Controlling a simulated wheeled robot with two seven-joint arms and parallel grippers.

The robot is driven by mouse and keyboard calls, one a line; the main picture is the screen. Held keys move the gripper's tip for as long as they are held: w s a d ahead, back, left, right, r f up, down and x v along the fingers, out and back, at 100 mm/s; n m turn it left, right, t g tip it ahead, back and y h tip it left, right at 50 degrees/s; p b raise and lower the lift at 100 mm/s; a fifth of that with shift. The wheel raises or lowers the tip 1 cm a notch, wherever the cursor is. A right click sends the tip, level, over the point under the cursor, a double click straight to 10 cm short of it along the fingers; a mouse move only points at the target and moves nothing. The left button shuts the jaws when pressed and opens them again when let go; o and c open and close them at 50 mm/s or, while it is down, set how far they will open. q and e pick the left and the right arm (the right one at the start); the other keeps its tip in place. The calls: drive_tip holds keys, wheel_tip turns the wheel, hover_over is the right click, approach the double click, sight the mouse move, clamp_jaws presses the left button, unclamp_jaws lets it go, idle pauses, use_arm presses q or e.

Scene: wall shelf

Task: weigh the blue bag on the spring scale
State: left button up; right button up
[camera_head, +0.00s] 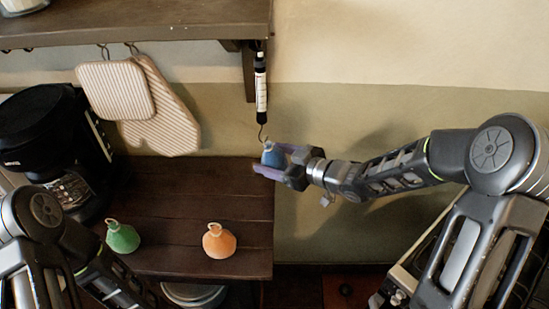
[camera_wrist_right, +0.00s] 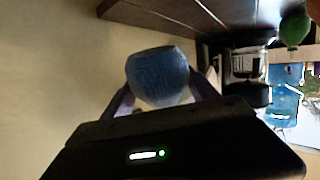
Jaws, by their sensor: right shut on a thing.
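The blue bag (camera_head: 272,156) is between the fingers of my right gripper (camera_head: 268,160), just below the hook of the spring scale (camera_head: 261,90). The scale is a black and white tube hanging upright from the shelf's bracket. The bag's loop is very near the hook in the head view; I cannot tell whether they touch. In the right wrist view the blue bag (camera_wrist_right: 158,76) sits between the two fingers of my right gripper (camera_wrist_right: 158,98), which is shut on it. My left arm shows at the lower left of the head view, but its gripper is not visible.
A green bag (camera_head: 122,237) and an orange bag (camera_head: 219,241) stand on the dark wooden counter (camera_head: 190,190). A black coffee maker (camera_head: 45,135) is at the left. Striped oven mitts (camera_head: 160,110) hang under the wall shelf (camera_head: 150,22).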

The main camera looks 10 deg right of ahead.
idle(0.3)
drive_tip(key=shift+a+f+b, duration=0.15)
drive_tip(key=shift+f+b, duration=0.35)
idle(0.4)
drive_tip(key=o, duration=1.8)
drive_tip(key=v, duration=0.7)
drive_tip(key=shift+s+d+r, duration=0.15)
drive_tip(key=shift+s+d, duration=0.1)
